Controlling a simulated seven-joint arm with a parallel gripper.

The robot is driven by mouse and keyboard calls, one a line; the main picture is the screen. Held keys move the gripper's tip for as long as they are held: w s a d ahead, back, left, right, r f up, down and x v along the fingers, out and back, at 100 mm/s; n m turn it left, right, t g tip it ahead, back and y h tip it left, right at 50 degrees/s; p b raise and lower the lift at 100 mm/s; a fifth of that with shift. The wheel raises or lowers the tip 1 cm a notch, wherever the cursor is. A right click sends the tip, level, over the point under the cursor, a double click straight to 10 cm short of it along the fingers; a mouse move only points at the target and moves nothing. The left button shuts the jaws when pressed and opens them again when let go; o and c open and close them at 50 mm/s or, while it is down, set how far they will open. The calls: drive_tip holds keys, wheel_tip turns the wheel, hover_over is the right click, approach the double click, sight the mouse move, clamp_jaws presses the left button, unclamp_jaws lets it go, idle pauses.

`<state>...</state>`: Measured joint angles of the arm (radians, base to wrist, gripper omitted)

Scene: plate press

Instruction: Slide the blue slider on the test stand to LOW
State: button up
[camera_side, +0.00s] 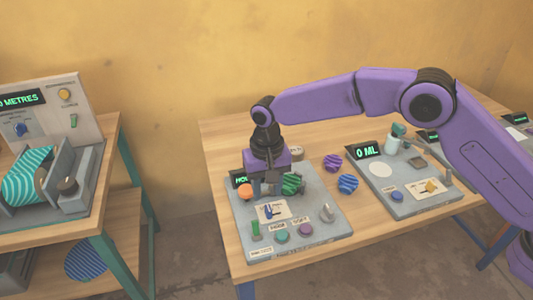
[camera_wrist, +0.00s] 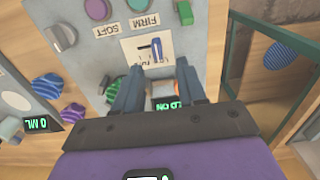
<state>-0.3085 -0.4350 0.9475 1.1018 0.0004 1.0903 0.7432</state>
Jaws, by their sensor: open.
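The test stand is a grey panel (camera_side: 317,229) on the wooden table. Its blue slider (camera_side: 268,212) stands on a white plate with small markings that I cannot read. In the wrist view the slider (camera_wrist: 156,47) shows just beyond my fingertips, upright in its slot. My gripper (camera_side: 268,190) is over the rear part of the stand, behind the slider. In the wrist view my gripper (camera_wrist: 160,67) is open, with its two fingers apart and nothing between the tips. The fingers do not appear to touch the slider. My gripper partly hides the stand's green display (camera_side: 239,178).
The stand also carries a green button (camera_side: 281,237), a purple button (camera_side: 305,230), a grey knob (camera_side: 326,213), a green switch (camera_side: 256,231) and an orange knob (camera_side: 245,191). Another panel (camera_side: 410,180) stands farther right.

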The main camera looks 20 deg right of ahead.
sight(267, 208)
wheel_tip(267, 208, up, 11)
idle(0.3)
idle(0.7)
drive_tip(key=s+d+r+n, duration=0.4)
drive_tip(key=s+d+n, duration=0.2)
drive_tip(key=s+d, duration=0.8)
drive_tip(key=s+d+f+n, duration=0.2)
drive_tip(key=s+d+n, duration=0.1)
drive_tip(key=s+d, duration=0.6)
drive_tip(key=s+d+f+n, duration=0.3)
drive_tip(key=s+d, duration=0.6)
drive_tip(key=s, duration=0.1)
drive_tip(key=shift+s+d+n, duration=0.25)
drive_tip(key=shift+d+n, duration=0.05)
drive_tip(key=shift+d, duration=0.1)
